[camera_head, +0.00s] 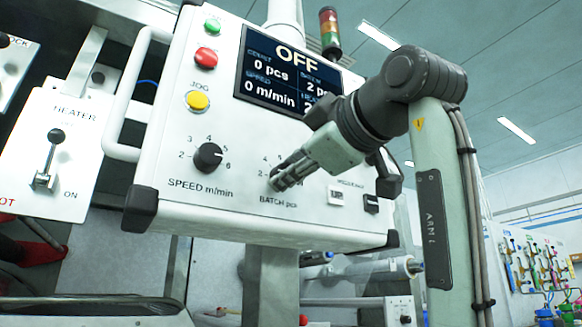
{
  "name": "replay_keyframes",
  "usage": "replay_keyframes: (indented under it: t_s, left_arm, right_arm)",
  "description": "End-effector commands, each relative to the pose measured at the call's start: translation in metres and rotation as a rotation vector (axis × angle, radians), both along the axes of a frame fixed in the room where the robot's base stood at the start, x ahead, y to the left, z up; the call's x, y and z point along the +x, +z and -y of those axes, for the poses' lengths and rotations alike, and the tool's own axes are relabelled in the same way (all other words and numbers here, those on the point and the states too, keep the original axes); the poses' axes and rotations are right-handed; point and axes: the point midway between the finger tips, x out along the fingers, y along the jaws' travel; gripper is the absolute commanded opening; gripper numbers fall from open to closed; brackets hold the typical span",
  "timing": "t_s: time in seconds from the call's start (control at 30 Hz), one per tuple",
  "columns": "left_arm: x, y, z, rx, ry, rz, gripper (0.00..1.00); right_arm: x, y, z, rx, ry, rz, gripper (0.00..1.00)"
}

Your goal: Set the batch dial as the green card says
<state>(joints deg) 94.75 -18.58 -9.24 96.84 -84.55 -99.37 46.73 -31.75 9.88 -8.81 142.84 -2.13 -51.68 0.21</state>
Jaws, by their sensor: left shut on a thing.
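The white control box (225,120) stands in the middle of the head view. My left gripper (277,184) reaches in across its right half and is shut on the batch dial, above the label "BATCH pcs". The gripper hides the dial's knob and pointer; only part of its scale shows. The screen (262,72) on the box reads "OFF", count 0 pcs, speed 0 m/min, and batch 2 with the unit partly hidden. No green card can be seen. My right gripper is not in view.
The black speed dial (208,157) is left of the batch dial. Green (212,25), red (206,57) and yellow (197,101) buttons run above it. A heater panel (58,150) with a lever is at left. A black switch (371,204) sits at the box's lower right.

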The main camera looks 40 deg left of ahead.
Motion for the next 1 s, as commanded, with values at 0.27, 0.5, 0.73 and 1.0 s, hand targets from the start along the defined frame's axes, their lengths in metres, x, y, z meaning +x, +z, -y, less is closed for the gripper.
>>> replay_keyframes:
  t_s: [0.27,0.5,0.73,1.0]
  left_arm:
    - [-0.001,0.000,0.000,-0.002,0.001,0.007,0.02]
    - [-0.001,0.000,0.000,-0.003,0.000,0.005,0.48]
    - [0.000,0.000,0.000,-0.002,0.000,0.005,0.52]
    - [-0.008,0.000,0.017,0.001,-0.002,0.005,0.52]
  right_arm:
    - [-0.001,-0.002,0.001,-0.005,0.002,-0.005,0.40]
    - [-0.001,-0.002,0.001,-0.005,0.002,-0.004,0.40]
    - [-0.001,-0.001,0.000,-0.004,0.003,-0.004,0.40]
    - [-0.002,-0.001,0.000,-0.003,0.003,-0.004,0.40]
